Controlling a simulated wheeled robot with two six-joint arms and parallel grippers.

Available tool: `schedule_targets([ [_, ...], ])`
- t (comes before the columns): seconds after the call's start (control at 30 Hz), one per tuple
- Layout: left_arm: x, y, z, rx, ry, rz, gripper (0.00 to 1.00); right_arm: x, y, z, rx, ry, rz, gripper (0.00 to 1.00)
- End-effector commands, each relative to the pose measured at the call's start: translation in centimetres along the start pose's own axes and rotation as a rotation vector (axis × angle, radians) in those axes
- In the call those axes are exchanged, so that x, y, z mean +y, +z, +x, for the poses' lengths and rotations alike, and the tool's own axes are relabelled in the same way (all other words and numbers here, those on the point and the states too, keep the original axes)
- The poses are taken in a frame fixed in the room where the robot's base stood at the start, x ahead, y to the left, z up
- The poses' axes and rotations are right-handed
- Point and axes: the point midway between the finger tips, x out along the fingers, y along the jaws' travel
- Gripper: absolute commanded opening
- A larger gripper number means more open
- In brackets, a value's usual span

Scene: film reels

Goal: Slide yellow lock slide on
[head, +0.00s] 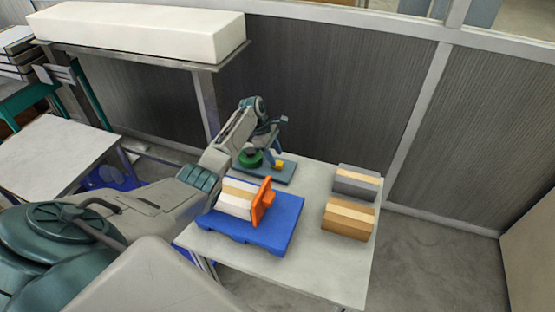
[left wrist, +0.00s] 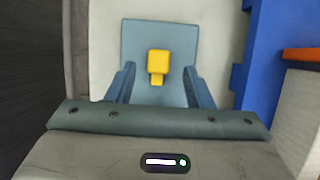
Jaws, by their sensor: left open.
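The yellow lock slide (head: 279,163) is a small block on the blue-grey plate (head: 284,178) at the back left of the table. In the left wrist view the yellow lock slide (left wrist: 158,64) shows a wide head and a narrower stem, over the plate (left wrist: 136,36). My left gripper (head: 272,139) is above that plate, pointing down. In the left wrist view the fingers of my left gripper (left wrist: 158,78) are apart, one on each side of the slide's stem, with no contact visible. A green round part (head: 250,160) is beside the gripper. My right gripper is out of view.
A blue pallet (head: 272,236) in front holds a white and tan box (head: 236,197) with an orange piece (head: 263,202). A grey box (head: 357,181) and a brown box (head: 348,218) stand at the right. The table (head: 310,255) is clear between them.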

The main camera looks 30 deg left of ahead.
Motion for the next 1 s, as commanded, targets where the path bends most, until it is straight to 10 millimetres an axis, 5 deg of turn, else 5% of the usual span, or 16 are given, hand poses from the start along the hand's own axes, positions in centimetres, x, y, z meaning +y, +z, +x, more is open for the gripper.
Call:
schedule_targets([
  [0.23,0.0,0.0,3.1,0.000,0.000,0.000,0.47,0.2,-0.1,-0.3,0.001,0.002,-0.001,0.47],
  [0.6,0.0,-0.1,3.7,0.001,0.001,0.001,0.47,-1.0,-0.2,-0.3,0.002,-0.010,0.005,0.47],
  [0.83,0.0,-0.1,3.7,0.001,0.001,0.001,0.02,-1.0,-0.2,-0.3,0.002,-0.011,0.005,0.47],
  [1.0,0.0,-0.2,3.6,0.002,0.001,0.001,0.00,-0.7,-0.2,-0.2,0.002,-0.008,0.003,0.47],
])
